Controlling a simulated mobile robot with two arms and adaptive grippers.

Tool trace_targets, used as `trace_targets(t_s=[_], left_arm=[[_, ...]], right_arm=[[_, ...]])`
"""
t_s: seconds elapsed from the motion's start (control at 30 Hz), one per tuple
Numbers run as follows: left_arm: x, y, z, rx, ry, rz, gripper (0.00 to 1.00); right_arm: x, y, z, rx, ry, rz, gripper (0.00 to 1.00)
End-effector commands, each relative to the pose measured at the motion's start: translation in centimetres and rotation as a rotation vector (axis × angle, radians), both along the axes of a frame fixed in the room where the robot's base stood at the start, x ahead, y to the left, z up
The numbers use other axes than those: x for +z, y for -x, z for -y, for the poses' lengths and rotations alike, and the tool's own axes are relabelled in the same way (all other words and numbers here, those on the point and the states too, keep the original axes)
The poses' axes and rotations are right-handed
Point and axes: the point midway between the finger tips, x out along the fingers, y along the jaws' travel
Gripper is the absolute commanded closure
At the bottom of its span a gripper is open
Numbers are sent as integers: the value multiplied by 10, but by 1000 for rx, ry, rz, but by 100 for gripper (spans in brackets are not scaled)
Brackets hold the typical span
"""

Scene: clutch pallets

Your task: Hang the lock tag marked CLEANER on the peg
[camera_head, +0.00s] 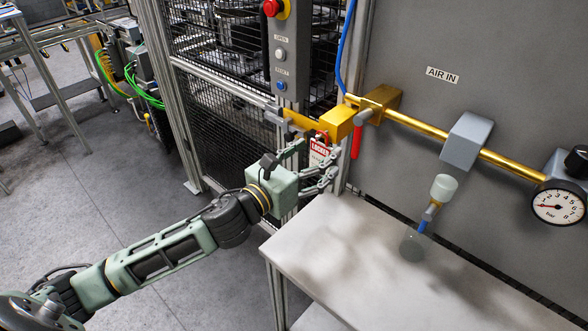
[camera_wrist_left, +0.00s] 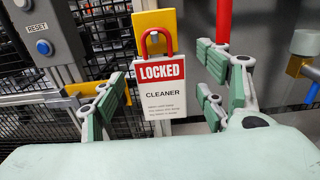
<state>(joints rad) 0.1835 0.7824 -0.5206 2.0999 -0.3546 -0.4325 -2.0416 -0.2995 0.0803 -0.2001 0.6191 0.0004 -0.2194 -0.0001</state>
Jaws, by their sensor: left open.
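The lock tag marked CLEANER (camera_wrist_left: 162,98) is a white card with a red LOCKED band and a red shackle. It hangs upright against the yellow block (camera_wrist_left: 155,20) in the left wrist view. In the head view the tag (camera_head: 319,151) shows just below the yellow block (camera_head: 337,122). My left gripper (camera_head: 318,164) is open, with its green-grey fingers on either side of the tag, apparently clear of it. My right gripper is not in view.
A control post (camera_head: 284,50) with buttons stands left of the block, before a mesh fence (camera_head: 225,125). A brass pipe (camera_head: 420,125) runs right to a gauge (camera_head: 558,203). A red rod (camera_head: 357,142) hangs beside the block. A pale table (camera_head: 390,270) lies below.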

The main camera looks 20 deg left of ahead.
Motion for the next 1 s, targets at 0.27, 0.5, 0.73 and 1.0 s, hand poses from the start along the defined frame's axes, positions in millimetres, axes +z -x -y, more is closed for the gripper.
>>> trace_targets(t_s=[0.27, 0.5, 0.73, 1.0], left_arm=[[-2, 49, -18, -1, -1, -5, 33], [-2, 77, -28, 1, 1, -4, 33], [0, 88, -31, -1, 0, -1, 33], [-8, 88, -39, 54, 125, -62, 33]], right_arm=[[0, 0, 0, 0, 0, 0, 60], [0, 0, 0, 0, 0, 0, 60], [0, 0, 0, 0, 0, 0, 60], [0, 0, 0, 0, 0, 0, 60]])
